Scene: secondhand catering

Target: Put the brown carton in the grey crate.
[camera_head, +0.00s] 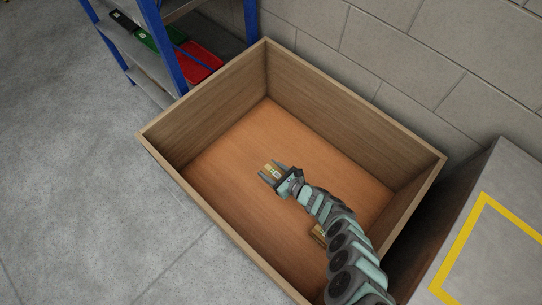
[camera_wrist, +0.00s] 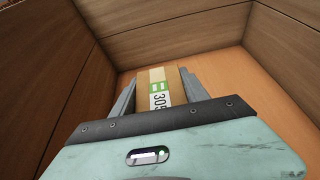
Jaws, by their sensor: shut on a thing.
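A small brown carton (camera_head: 270,170) with a white and green label is between my gripper's fingers inside a large wooden bin. It also shows in the wrist view (camera_wrist: 158,85), with a finger along each side. My gripper (camera_head: 268,173) is shut on the carton. I cannot tell whether the carton touches the bin floor. A grey crate cannot be made out in either view.
The wooden bin (camera_head: 185,203) has tall walls around my gripper. Another brown box (camera_head: 319,234) lies on its floor, partly behind my arm. A blue rack (camera_head: 168,50) with a red bin (camera_head: 200,66) stands at upper left. A grey surface with a yellow outline (camera_head: 458,243) is at right.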

